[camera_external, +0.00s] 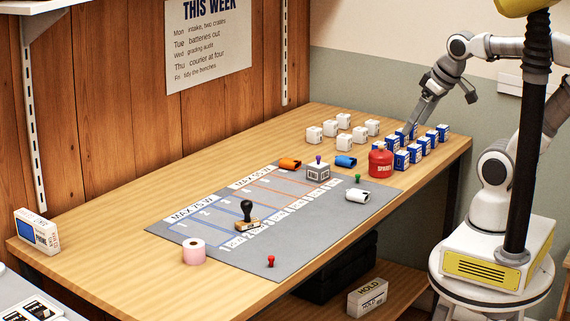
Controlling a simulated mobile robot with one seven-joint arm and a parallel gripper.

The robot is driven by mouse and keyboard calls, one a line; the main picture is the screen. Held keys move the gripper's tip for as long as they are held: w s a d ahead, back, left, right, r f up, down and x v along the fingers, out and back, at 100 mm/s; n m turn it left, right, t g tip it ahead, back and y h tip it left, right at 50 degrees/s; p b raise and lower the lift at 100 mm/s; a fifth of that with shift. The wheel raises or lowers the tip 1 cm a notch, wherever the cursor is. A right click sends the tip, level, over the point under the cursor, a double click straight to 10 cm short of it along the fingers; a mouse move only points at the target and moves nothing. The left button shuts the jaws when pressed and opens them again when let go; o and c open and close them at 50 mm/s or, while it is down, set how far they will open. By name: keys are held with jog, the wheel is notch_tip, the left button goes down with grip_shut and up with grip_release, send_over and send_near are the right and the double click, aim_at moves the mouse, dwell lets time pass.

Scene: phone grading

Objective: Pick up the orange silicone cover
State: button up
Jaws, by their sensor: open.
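The orange silicone cover (290,163) lies at the back edge of the grey mat (222,252), near the printed heading strip. It looks like a small curled piece. My gripper (411,129) is at the right of the table, pointing down among the blue-and-white boxes, well to the right of the orange cover. It is open, and I see nothing held in it. The fingertips are small here and partly merge with the boxes. A blue curled cover (346,161) and a white one (357,196) lie to the right of the orange one.
A grey box (318,171) with a purple-topped peg stands right of the orange cover. A red can (381,163), several white cubes (344,142) and blue-and-white boxes (416,153) fill the right end. A black-handled stamp (247,216) and pink roll (194,251) stand left.

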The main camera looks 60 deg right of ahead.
dwell(0.3)
jog(key=w+d+f+n+g+h+b, duration=0.1)
jog(key=w+d+f+n+h+b, duration=0.25)
jog(key=w, duration=0.55)
jog(key=n+t+h+b, duration=0.2)
jog(key=n+h+b, duration=0.6)
jog(key=n, duration=1.3)
send_near(291, 161)
jog(key=d, duration=0.1)
jog(key=w+d+y, duration=0.1)
jog(key=d+f, duration=0.1)
jog(key=shift+w+d+b, duration=0.25)
jog(key=shift+b, duration=0.05)
jog(key=shift+b+x, duration=1.05)
jog(key=shift+x, duration=2)
jog(key=shift+w+a, duration=0.1)
jog(key=shift+w, duration=0.05)
